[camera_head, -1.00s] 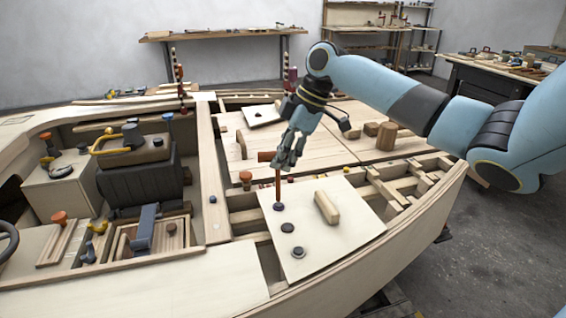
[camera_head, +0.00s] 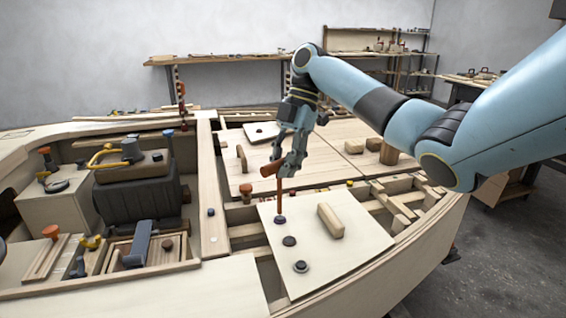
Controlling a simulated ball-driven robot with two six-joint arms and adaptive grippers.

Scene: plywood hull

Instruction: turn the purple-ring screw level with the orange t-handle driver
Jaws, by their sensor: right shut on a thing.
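My right gripper (camera_head: 283,170) is shut on the orange t-handle driver (camera_head: 279,198) at its crossbar. The driver's shaft points down, close to upright, and its tip meets the purple-ring screw (camera_head: 280,219) at the upper left of a pale panel (camera_head: 345,262). Whether the tip is seated in the screw cannot be made out. The screw's exact turn is too small to read. My left gripper is not in view.
Two dark round fittings, one (camera_head: 289,241) and another (camera_head: 301,267), sit in the panel below the screw. A wooden block handle (camera_head: 330,220) stands to the right. Open frame slots border the panel. An orange-topped peg (camera_head: 245,190) stands to the left.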

